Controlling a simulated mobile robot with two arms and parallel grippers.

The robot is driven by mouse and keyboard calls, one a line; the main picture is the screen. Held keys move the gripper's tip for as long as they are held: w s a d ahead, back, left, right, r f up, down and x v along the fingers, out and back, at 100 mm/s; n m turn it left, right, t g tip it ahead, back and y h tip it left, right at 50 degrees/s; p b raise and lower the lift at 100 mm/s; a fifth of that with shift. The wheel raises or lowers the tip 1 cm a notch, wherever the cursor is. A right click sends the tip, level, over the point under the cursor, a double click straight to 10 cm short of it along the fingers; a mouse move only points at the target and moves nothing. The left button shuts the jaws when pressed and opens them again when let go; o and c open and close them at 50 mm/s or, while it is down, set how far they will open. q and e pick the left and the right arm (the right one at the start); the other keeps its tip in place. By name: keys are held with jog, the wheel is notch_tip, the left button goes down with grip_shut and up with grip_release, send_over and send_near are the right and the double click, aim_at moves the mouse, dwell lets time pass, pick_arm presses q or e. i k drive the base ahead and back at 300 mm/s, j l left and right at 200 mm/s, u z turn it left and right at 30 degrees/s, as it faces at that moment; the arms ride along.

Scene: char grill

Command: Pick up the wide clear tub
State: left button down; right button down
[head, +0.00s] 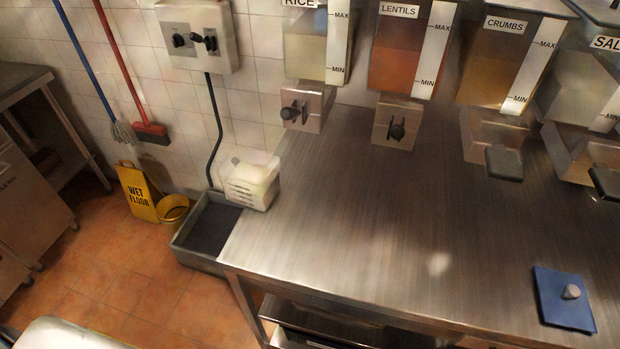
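A stack of translucent whitish tubs (252,186) stands at the left end of the steel counter, near the wall. The tubs look nested, and the top one appears pale inside. I cannot tell whether the wide clear tub is among them. Neither of my grippers is in view.
Dispensers marked rice (312,47), lentils (398,52) and crumbs (500,62) hang above the steel counter (370,230). The counter's middle is clear. A yellow wet-floor sign (138,192) stands left.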

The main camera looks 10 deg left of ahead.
aim_at(249, 177)
jog(key=j+z, duration=1.25)
jog(key=k+j+z, duration=0.1)
jog(key=j+z, duration=0.3)
jog(key=k+j+z, duration=0.15)
jog(key=z, duration=0.3)
jog(key=j, duration=0.15)
